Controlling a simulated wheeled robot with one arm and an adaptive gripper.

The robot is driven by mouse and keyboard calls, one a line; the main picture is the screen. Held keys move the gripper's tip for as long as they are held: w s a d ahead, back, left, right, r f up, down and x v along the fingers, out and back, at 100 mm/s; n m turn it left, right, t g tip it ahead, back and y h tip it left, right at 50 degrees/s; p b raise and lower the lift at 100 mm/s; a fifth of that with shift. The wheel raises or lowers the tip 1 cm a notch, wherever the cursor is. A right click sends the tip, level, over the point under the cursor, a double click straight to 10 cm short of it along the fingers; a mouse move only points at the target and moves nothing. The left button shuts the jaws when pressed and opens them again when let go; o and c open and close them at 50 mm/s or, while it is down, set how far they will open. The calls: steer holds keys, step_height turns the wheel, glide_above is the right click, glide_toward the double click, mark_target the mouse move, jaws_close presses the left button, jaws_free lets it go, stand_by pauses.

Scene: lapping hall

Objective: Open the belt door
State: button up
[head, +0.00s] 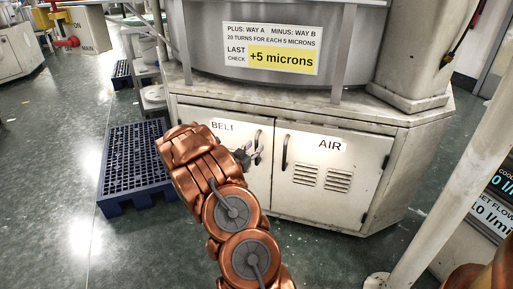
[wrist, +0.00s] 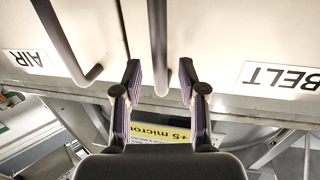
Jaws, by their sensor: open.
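The belt door (head: 228,128) is the left white cabinet door, labelled BELT, and it looks shut. In the wrist view, which is upside down, the belt door (wrist: 215,45) fills the upper right. Its dark bar handle (wrist: 157,40) runs down between my fingers, near the seam with the other door. My gripper (wrist: 160,78) is open, one finger on each side of the handle's end, with a gap on both sides. In the head view my gripper (head: 244,155) is at the belt door's handle (head: 257,142), and my arm hides part of the door.
The air door (head: 325,175), with its own handle (head: 285,152) and vents, is just right of the belt door. A blue pallet (head: 135,160) lies on the floor to the left. A pale post (head: 450,170) stands at the right. A sign (head: 270,48) hangs above.

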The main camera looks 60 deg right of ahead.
steer(key=shift+w+d, duration=0.1)
steer(key=shift+d, duration=1.15)
jaws_close()
